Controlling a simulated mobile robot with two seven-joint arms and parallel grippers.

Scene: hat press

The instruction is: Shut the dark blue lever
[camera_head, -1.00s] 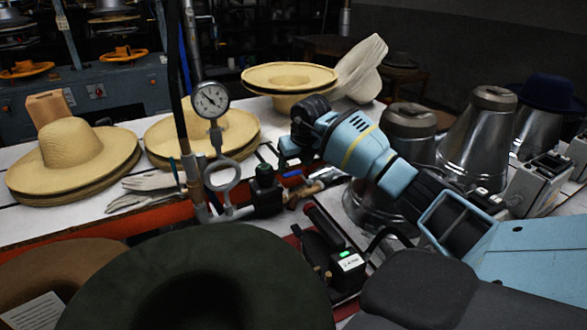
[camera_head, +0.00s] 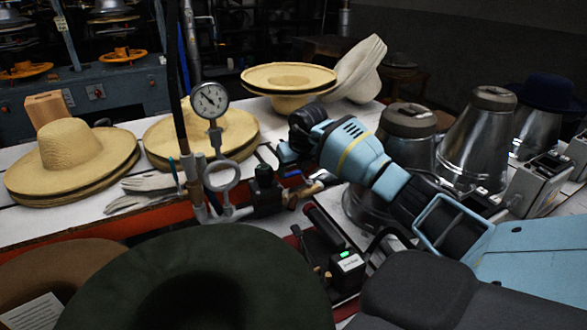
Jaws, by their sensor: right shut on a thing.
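My right gripper (camera_head: 284,153) comes in on the light blue arm from the right, beside the black valve block (camera_head: 266,192) on the pipe stand. It is shut on a small dark part, which seems to be the dark blue lever (camera_head: 267,156) above the block. The fingers and wrist hide much of the contact, and the lever's colour is hard to tell in the shade. My left gripper is not in view.
A pressure gauge (camera_head: 209,100) on a pipe stands left of the gripper. Straw hats (camera_head: 72,155) and gloves (camera_head: 146,188) lie on the white table. Metal hat forms (camera_head: 477,140) stand right. A dark green hat (camera_head: 195,285) fills the front.

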